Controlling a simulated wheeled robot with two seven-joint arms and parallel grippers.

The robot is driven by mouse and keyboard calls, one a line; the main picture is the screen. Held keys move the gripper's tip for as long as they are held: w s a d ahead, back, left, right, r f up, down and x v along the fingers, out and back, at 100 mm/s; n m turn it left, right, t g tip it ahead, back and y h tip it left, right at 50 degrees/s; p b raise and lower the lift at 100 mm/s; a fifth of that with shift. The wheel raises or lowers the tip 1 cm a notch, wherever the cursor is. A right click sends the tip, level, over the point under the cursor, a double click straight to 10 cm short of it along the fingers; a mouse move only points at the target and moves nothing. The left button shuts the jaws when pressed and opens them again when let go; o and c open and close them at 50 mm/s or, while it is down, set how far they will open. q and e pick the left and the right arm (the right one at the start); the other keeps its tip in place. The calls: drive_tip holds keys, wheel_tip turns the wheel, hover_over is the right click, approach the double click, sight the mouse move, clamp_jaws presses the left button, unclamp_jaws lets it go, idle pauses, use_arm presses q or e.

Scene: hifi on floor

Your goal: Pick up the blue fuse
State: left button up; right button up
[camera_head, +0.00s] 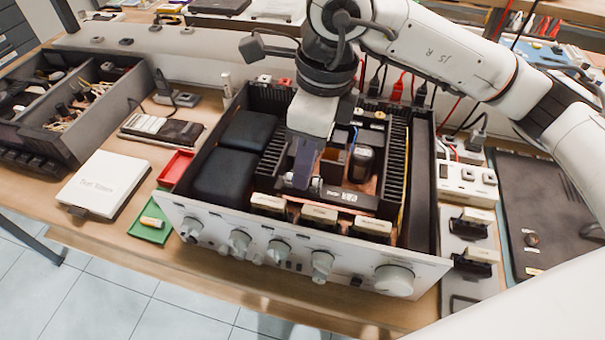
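The open hi-fi amplifier (300,245) stands on the workbench with its silver knob panel facing me. My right gripper (302,178) points down inside it, with its dark fingers low among the parts. Small silvery pieces show on both sides of the fingertips; they may be the ends of a fuse or its holder. I cannot make out a blue fuse body there, as the fingers cover that spot. The finger gap is not visible, so I cannot tell whether the gripper is open or shut. My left gripper is out of view.
A green tray (138,233) holds a small beige cylinder (152,222). A red tray (175,169) looks empty. A white box (103,184) and a dark organiser (88,124) are at the left. Amplifier walls and dark heat-sink fins (393,165) surround the gripper closely.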

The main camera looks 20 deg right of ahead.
drive_tip(key=shift+w+f, duration=0.1)
drive_tip(key=shift+f, duration=0.6)
drive_tip(key=shift+w+a+f, duration=0.1)
drive_tip(key=shift+a+f, duration=0.05)
drive_tip(key=shift+f, duration=0.3)
clamp_jaws()
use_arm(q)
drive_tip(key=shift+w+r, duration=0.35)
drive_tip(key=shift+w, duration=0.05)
use_arm(e)
drive_tip(key=shift+r, duration=0.25)
wheel_tip(320, 180, up, 10)
drive_tip(key=shift+f+b, duration=0.2)
drive_tip(key=shift+b, duration=0.25)
drive_tip(key=c, duration=0.7)
unclamp_jaws()
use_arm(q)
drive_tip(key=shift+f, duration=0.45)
use_arm(e)
clamp_jaws()
